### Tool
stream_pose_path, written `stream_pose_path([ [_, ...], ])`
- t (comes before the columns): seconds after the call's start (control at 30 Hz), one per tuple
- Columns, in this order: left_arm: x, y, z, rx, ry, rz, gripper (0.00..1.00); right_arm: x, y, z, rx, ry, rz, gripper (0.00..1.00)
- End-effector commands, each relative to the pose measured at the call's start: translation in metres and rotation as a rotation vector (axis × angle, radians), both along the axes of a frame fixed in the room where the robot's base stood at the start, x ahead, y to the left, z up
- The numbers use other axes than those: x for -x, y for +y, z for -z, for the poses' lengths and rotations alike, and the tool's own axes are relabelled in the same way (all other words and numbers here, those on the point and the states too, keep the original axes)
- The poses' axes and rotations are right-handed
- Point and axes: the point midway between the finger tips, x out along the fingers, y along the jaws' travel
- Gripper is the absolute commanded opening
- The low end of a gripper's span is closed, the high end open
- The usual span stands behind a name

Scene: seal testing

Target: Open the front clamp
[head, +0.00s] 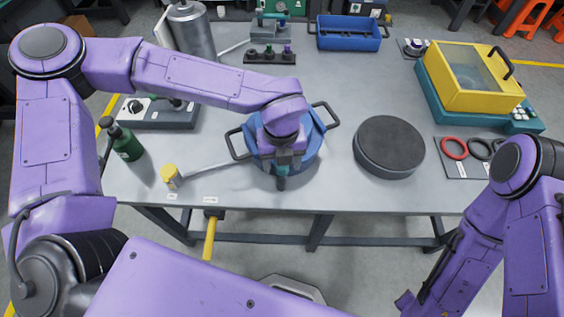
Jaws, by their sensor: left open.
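A blue round vessel (309,152) with a dark loop handle on each side stands on the grey table, left of its middle. My left gripper (283,161) is over the vessel's front rim and points down. A small teal and dark part, which looks like the front clamp (281,182), sticks out at the front rim just under the gripper. The jaws are open. Whether they touch the clamp is hard to tell. My left wrist hides most of the vessel's top. My right arm is at the right edge and its gripper is out of view.
A dark round lid or disc (389,146) lies right of the vessel. A yellow-lidded box (470,78) stands at the back right. A blue tray (349,40) is behind.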

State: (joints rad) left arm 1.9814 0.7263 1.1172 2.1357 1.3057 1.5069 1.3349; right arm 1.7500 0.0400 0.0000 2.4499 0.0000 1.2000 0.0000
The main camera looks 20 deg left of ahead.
Motion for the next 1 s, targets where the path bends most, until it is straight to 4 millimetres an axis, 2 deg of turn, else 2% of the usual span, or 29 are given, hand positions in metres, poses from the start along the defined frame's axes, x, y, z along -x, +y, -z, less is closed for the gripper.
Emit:
stream_pose_path([
  [0.07,0.000,0.000,-0.001,0.000,0.000,0.002,0.62,0.000,0.000,-0.001,0.000,0.000,0.000,0.43],
  [0.13,0.000,0.000,-0.001,0.000,0.000,0.003,0.45,0.000,0.000,-0.001,0.000,0.000,0.000,0.43],
  [0.23,0.000,0.000,-0.001,0.000,0.000,0.004,0.13,0.000,0.000,-0.001,0.000,0.000,0.000,0.43],
  [0.27,0.000,0.000,-0.001,0.000,0.000,0.004,0.11,0.000,0.000,-0.001,0.000,0.000,0.000,0.43],
  [0.47,0.000,0.000,-0.003,-0.001,0.000,0.038,0.11,0.000,0.000,-0.008,0.000,0.000,0.000,0.43],
  [1.0,0.000,0.000,-0.004,-0.001,0.002,0.366,0.11,0.000,0.000,-0.047,0.000,0.000,0.000,0.43],
])
